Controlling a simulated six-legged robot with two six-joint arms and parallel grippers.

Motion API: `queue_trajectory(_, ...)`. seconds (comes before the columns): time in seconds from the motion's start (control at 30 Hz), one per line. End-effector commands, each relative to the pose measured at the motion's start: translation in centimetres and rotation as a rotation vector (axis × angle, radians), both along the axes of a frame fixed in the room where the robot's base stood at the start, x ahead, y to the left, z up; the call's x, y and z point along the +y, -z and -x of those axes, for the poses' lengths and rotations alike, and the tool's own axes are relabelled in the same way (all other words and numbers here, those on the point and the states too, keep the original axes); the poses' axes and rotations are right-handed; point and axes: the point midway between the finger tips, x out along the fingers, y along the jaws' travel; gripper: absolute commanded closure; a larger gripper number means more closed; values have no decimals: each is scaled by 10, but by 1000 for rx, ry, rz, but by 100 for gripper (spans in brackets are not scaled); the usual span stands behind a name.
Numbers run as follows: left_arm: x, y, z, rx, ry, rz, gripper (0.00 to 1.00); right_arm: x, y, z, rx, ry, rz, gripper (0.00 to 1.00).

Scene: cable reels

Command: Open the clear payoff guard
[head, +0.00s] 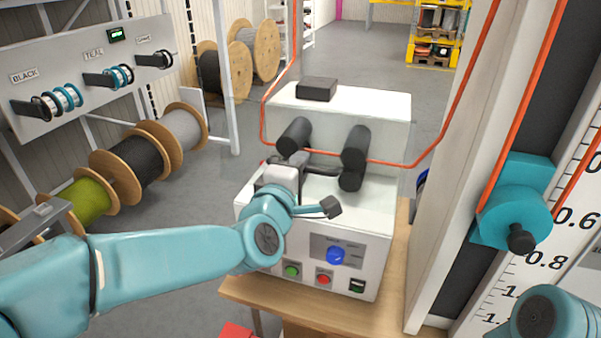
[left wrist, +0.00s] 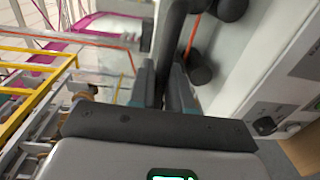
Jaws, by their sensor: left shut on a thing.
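A clear guard appears to stand over the front of the white machine (head: 405,115). In the left wrist view the fingers (left wrist: 163,88) are shut on a dark bar (left wrist: 172,45) that looks like a handle. I cannot tell exactly where the bar joins the guard. My right gripper is out of view.
Black rollers (head: 356,145) project from the machine. Its front has a blue knob (head: 335,255) and green and red buttons. A marked column with a teal slider (head: 515,205) stands close on the right. Cable reels (head: 140,163) line the left.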

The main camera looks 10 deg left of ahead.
Motion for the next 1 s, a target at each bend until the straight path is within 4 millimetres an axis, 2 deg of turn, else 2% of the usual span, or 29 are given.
queue_trajectory(0.03,0,-16,0,-6,0,3,100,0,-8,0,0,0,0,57)
queue_trajectory(0.1,0,-28,0,-7,-1,3,100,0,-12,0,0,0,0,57)
queue_trajectory(0.4,0,-60,-4,-7,-3,2,100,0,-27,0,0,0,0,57)
queue_trajectory(0.97,0,-65,-6,-6,-3,2,100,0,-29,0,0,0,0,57)
queue_trajectory(1.0,0,-65,-6,-6,-3,2,100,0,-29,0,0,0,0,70)
